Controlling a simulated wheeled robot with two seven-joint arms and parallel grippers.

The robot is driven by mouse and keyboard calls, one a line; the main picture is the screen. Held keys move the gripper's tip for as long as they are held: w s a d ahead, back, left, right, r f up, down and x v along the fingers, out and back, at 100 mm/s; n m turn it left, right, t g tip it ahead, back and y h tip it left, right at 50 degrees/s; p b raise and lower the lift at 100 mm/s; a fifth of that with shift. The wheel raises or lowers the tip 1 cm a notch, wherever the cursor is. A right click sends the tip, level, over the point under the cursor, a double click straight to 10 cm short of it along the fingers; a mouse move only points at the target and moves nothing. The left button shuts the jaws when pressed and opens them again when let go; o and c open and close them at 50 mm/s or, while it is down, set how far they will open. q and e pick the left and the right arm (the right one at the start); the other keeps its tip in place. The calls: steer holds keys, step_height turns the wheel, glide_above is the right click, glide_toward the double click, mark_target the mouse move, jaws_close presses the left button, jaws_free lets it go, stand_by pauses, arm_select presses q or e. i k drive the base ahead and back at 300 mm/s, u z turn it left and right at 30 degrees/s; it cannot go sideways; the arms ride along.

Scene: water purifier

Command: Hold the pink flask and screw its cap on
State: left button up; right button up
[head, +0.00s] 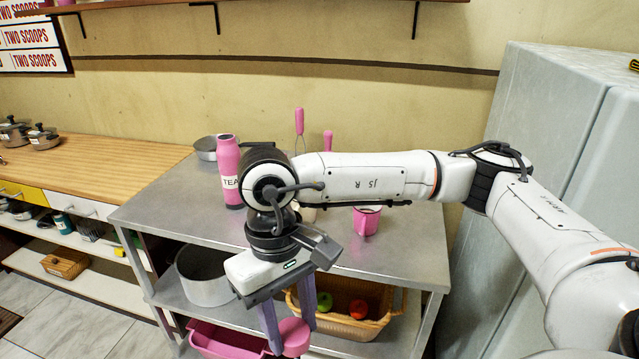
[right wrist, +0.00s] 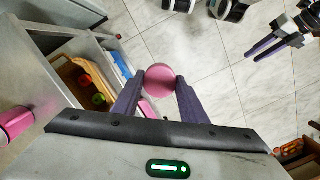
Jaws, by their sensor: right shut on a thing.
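The pink flask (head: 228,160), marked TEA, stands upright on the metal table (head: 175,215), left of my right arm; its top looks open and dark. My right gripper (head: 292,335) points down in front of the table's front edge. It is shut on a round pink cap (head: 295,338), held between the fingertips. The cap shows face on in the right wrist view (right wrist: 159,80). A pink flask-like thing shows at that view's left edge (right wrist: 16,122). My left gripper (right wrist: 268,45) is small in the right wrist view, away from the flask; its opening is unclear.
A pink mug (head: 366,221) stands on the table, partly behind my arm. Pink-handled utensils (head: 299,122) stand behind. Below are a steel pot (head: 202,280), a fruit basket (head: 350,322) and a pink bin (head: 222,342). A fridge (head: 555,100) stands right.

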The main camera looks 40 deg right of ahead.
mark_target(229, 154)
steer(key=z, duration=0.4)
steer(key=k, duration=0.3)
steer(key=z, duration=0.3)
